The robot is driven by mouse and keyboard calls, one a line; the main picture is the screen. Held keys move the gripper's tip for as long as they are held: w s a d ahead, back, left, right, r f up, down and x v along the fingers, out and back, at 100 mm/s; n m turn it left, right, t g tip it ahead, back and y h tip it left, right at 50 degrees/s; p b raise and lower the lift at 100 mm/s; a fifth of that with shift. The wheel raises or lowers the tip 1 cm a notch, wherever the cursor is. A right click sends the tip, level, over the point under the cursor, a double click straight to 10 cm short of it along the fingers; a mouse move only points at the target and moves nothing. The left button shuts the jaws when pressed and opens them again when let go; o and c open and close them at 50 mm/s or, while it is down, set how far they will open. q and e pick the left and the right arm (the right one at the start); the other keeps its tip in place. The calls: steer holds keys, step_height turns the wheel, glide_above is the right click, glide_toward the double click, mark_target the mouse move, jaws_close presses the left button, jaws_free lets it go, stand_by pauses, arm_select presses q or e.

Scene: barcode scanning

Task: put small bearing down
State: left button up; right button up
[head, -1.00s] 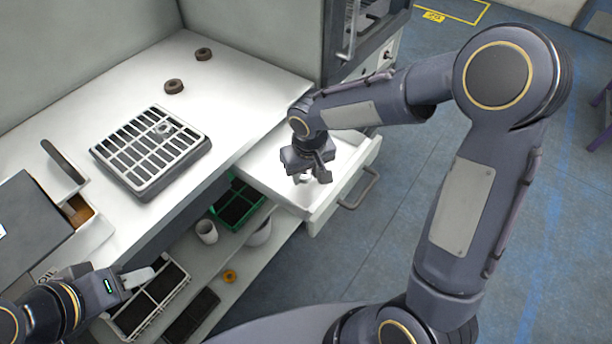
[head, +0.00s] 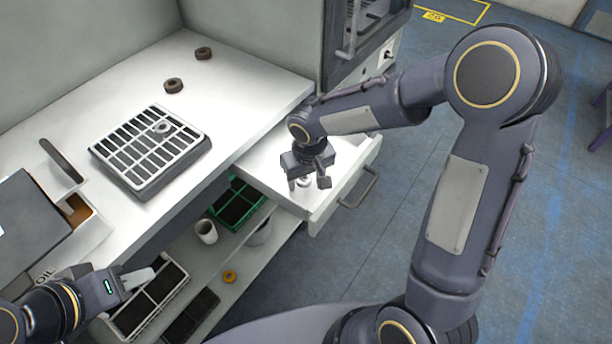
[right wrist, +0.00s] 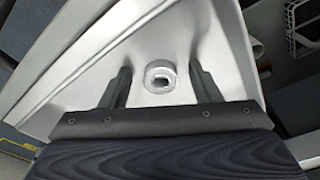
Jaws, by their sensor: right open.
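The small bearing (right wrist: 160,77) is a silver ring lying on the white floor of the open drawer (right wrist: 215,50). In the right wrist view it sits between the two spread fingers of my right gripper (right wrist: 160,85), apart from both. In the head view my right gripper (head: 307,184) is low inside the drawer (head: 262,172), with the bearing (head: 304,182) just beneath it, partly hidden. My left gripper (head: 140,278) is at the lower left, away from the drawer; its finger gap does not show clearly.
On the white worktop are a slotted grey tray (head: 150,150) with a ring on it and two brown rings (head: 174,86) (head: 204,53). A shelf below holds a green crate (head: 238,205), a white cup (head: 206,231), a yellow ring (head: 230,277) and a white divided crate (head: 150,300).

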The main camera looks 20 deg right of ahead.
steer(key=shift+r, duration=0.35)
step_height(320, 180, up, 12)
steer(key=s+p, duration=0.1)
steer(key=s, duration=0.1)
steer(key=s+d+m+t+y, duration=0.1)
steer(key=s+d+t, duration=0.1)
steer(key=s, duration=0.7)
steer(key=s+d+r+m+t+y, duration=0.1)
steer(key=s+d, duration=0.4)
steer(key=s, duration=0.5)
steer(key=shift+r+m+t+y, duration=0.25)
steer(key=shift+m+t+y, duration=0.35)
steer(key=shift+m+y, duration=0.15)
steer(key=shift+r+p, duration=1.3)
steer(key=shift+p, duration=0.05)
